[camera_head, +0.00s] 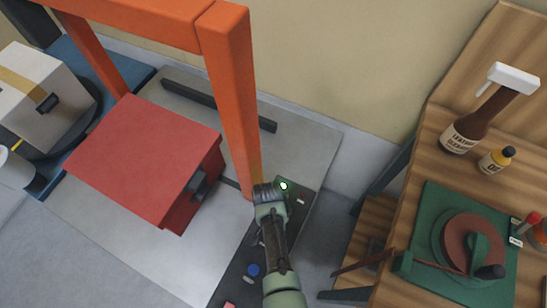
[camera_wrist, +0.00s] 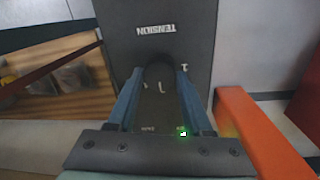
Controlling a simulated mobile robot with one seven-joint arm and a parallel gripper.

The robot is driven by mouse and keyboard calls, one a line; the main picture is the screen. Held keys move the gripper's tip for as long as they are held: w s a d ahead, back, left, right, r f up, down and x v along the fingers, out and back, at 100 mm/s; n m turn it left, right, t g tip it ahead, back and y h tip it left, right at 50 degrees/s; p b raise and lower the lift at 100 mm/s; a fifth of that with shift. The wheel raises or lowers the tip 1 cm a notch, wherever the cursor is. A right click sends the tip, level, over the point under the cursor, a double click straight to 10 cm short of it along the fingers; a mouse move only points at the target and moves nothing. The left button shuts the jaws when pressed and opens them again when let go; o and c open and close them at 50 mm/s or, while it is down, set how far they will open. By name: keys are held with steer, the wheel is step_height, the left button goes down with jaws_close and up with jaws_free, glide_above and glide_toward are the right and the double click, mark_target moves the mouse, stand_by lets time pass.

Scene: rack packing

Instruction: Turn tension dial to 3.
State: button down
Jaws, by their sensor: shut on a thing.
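The tension dial (camera_wrist: 160,72) is a dark round knob on a dark grey control panel (camera_wrist: 200,25). In the wrist view it sits between the two blue fingers of my gripper (camera_wrist: 160,80), which is shut on it. The word TENSION reads upside down beyond the dial, and a white 1 shows right of it. A pale mark shows between the fingers, but I cannot tell which number the dial points to. In the head view my gripper (camera_head: 270,192) covers the dial on the panel (camera_head: 301,212).
A green light (camera_head: 284,185) glows on the panel, with a blue button (camera_head: 253,270) nearer the front. An orange frame (camera_head: 232,90) rises beside my gripper. A red block (camera_head: 145,150) stands left. A wooden bench (camera_head: 412,210) with bottles is at right.

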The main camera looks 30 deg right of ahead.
stand_by(0.3)
steer(key=shift+c, duration=1.5)
jaws_free()
step_height(320, 180, up, 13)
steer(key=p, duration=0.2)
steer(key=shift+w+a, duration=0.2)
steer(key=shift+w, duration=0.2)
